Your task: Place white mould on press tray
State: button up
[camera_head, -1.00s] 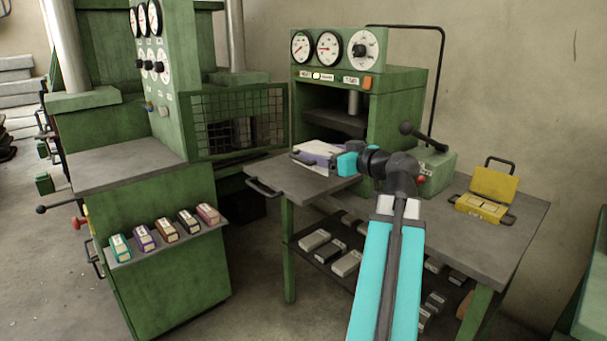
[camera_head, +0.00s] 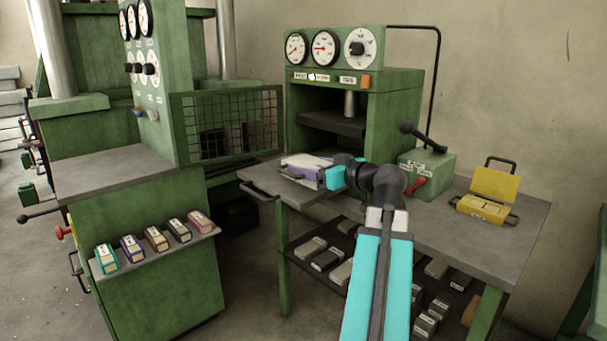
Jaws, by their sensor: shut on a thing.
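The white mould (camera_head: 304,163) is a flat, pale block with a purplish front side. It is over or on the press tray (camera_head: 262,174), the grey plate with a black handle at the front of the small green press. My gripper (camera_head: 328,178) is shut on the mould at its right end, with the cyan jaw beside it. Any gap between the mould's underside and the tray is too small to tell. The gripper and wrist hide the mould's right end and part of the tray.
The press opening (camera_head: 335,147) is behind the mould. A green lever box (camera_head: 427,171) stands right of my wrist, and an open yellow mould (camera_head: 486,206) lies further right. Several blocks sit on the lower shelf. A larger press with a mesh guard (camera_head: 228,125) stands left.

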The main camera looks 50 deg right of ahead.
jog(key=shift+w+d+r+p, duration=0.15)
jog(key=shift+r+p, duration=0.2)
jog(key=shift+p, duration=0.45)
jog(key=w+d+p, duration=0.1)
jog(key=p, duration=0.7)
jog(key=shift+w, duration=0.15)
jog(key=p, duration=0.8)
jog(key=shift+w+f, duration=0.15)
jog(key=shift+w, duration=0.15)
jog(key=w+d, duration=0.2)
jog(key=shift+w+f, duration=0.3)
jog(key=shift+w+d+f+p, duration=0.15)
jog(key=shift+w+d+p, duration=0.2)
jog(key=shift+w+d, duration=0.85)
jog(key=shift+w+d+f+p, duration=0.3)
jog(key=shift+w+d, duration=0.35)
jog(key=shift+w, duration=1.05)
jog(key=shift+w+d+f+p, duration=0.1)
jog(key=shift+w+d+p, duration=0.3)
jog(key=shift+w+d, duration=0.8)
jog(key=shift+w+a+f, duration=0.1)
jog(key=shift+w+a, duration=0.1)
jog(key=shift+a, duration=0.15)
jog(key=shift+f+p, duration=0.4)
jog(key=shift+f, duration=1.2)
jog(key=shift+f, duration=0.1)
jog(key=o, duration=2.1)
jog(key=shift+f, duration=0.1)
